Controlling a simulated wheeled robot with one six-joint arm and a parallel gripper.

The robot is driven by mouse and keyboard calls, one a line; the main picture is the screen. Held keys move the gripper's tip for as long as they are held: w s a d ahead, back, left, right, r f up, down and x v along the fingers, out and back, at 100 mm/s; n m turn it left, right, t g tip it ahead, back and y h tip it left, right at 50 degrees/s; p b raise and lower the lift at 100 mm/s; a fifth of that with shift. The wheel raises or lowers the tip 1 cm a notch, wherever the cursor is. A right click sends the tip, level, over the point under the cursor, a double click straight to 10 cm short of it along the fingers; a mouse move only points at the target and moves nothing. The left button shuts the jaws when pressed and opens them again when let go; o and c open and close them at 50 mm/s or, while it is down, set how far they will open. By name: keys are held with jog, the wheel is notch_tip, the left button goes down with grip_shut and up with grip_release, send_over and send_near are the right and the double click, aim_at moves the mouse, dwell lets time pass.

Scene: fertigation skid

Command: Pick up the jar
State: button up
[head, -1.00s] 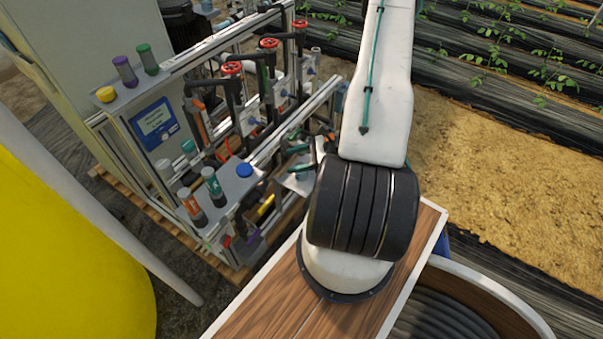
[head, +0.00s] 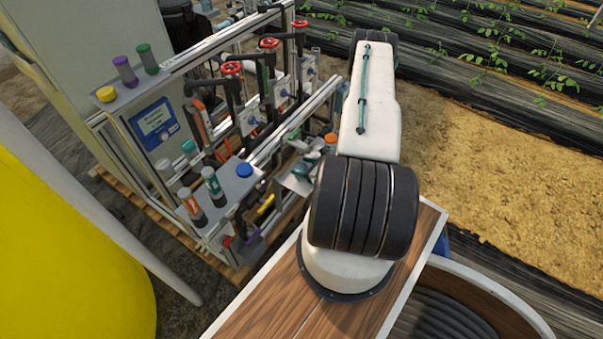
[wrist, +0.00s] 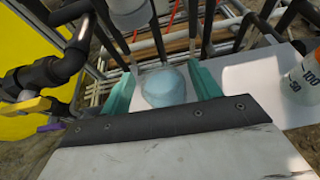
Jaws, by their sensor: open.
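In the wrist view a pale blue, rounded thing (wrist: 164,87), perhaps the jar's top, shows between the two teal fingers of my gripper (wrist: 163,90). The fingers stand apart on either side of it, and I cannot tell whether they touch it. Its lower part is hidden behind my gripper's dark edge. In the head view a short, round blue-topped thing (head: 244,170) stands on the grey shelf (head: 232,186) of the skid. I cannot tell for certain whether it is the same thing. My gripper (head: 300,172) shows small to the right of that shelf, partly behind my arm.
Orange-labelled (head: 191,207) and teal-labelled (head: 213,186) bottles stand close by on the shelf. A graduated bottle (wrist: 306,75) is right in the wrist view. Red-handled valves (head: 232,68) and pipes crowd the skid. A yellow tank (head: 60,240) stands at left.

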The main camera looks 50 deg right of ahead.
jog(key=shift+w+f, duration=0.2)
jog(key=shift+w, duration=0.4)
jog(key=shift+s+a, duration=0.1)
jog(key=c, duration=1.2)
jog(key=shift+r, duration=0.1)
